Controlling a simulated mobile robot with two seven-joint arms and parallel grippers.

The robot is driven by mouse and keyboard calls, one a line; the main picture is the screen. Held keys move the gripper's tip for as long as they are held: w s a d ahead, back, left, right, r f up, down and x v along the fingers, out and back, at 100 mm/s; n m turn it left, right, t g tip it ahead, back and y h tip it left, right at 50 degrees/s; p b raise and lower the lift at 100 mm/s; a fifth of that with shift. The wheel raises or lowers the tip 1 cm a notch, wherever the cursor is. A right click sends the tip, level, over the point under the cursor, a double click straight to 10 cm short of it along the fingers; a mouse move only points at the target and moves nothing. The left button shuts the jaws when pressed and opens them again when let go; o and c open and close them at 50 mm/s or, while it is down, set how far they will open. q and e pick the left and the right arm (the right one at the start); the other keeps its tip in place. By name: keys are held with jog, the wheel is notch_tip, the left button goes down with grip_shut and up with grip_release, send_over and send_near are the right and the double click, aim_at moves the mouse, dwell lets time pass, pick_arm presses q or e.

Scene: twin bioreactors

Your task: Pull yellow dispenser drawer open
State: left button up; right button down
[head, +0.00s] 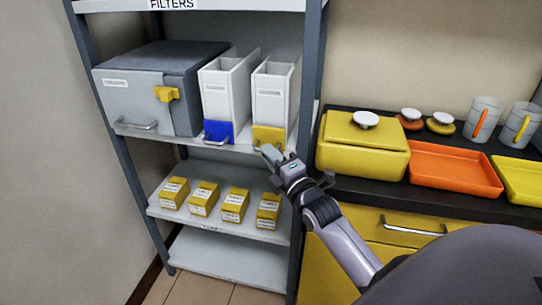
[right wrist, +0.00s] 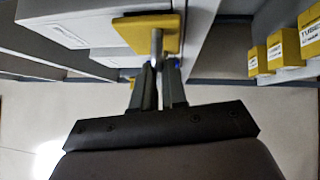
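The yellow dispenser drawer (head: 268,135) is the low front of the right white dispenser (head: 272,95) on the shelf. It looks closed, level with its dispenser's front. Its metal handle (right wrist: 157,45) sticks out from the yellow front (right wrist: 135,35) in the right wrist view. My right gripper (head: 268,152) is at this handle, and in the wrist view its fingertips (right wrist: 160,65) are close together with the handle's bar end between them. They look shut on it, though the contact is partly hidden. My left gripper is not in view.
The left white dispenser with a blue drawer (head: 217,131) stands beside it. A grey box (head: 145,95) with a yellow latch is further left. Several yellow cartons (head: 235,205) stand on the shelf below. A yellow lidded container (head: 362,145) and an orange tray (head: 450,168) are on the right counter.

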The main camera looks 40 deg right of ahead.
jog(key=s+a+p, duration=0.4)
jog(key=s+a, duration=0.3)
jog(key=a, duration=0.1)
jog(key=shift+a, duration=0.2)
jog(key=shift+s, duration=0.1)
jog(key=c, duration=1.2)
grip_release()
jog(key=shift+o, duration=0.2)
